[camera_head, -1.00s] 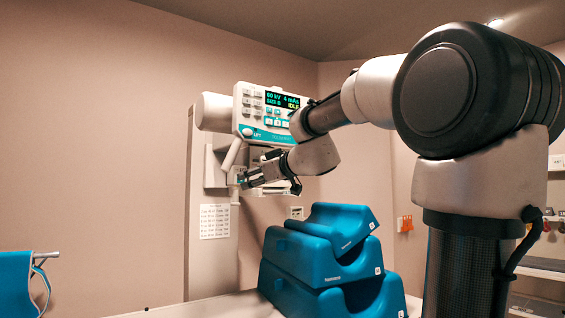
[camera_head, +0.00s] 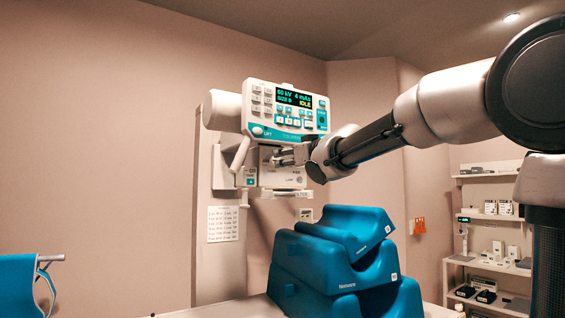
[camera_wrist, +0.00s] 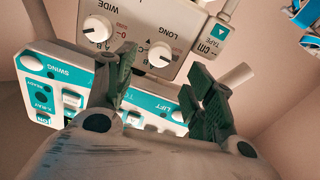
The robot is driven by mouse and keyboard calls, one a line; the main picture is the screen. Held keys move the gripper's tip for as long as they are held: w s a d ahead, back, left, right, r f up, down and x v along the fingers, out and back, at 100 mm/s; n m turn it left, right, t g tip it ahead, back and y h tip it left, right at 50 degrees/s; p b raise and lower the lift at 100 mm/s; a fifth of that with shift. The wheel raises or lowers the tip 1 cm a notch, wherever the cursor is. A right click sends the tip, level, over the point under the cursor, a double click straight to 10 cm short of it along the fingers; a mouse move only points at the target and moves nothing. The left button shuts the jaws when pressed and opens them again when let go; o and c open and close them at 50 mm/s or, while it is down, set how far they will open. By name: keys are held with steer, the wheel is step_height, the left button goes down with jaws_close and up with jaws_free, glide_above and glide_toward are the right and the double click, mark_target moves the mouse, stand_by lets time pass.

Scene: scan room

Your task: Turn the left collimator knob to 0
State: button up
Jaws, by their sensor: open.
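The grey collimator box (camera_head: 258,168) hangs under the control panel, partly hidden by my arm. In the wrist view its face (camera_wrist: 128,37) is upside down and carries two round white knobs. The LONG knob (camera_wrist: 160,54), on the picture's right beside the tape tag, is the collimator's left one. The WIDE knob (camera_wrist: 97,28) is on the picture's left. The knob settings are too small to read. My gripper (camera_wrist: 160,73) is open and empty. The LONG knob shows between its fingers, apparently beyond the tips. In the head view my gripper (camera_head: 279,158) is in front of the collimator.
The control panel (camera_head: 287,110) sits just above the collimator and shows behind my fingers in the wrist view. A tape tag (camera_wrist: 215,38) hangs beside the box. Blue foam supports (camera_head: 335,250) are stacked below. Shelves (camera_head: 487,222) stand at right.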

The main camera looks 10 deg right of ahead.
mark_target(273, 161)
steer(key=x, duration=0.7)
steer(key=shift+f, duration=0.1)
steer(key=c, duration=1)
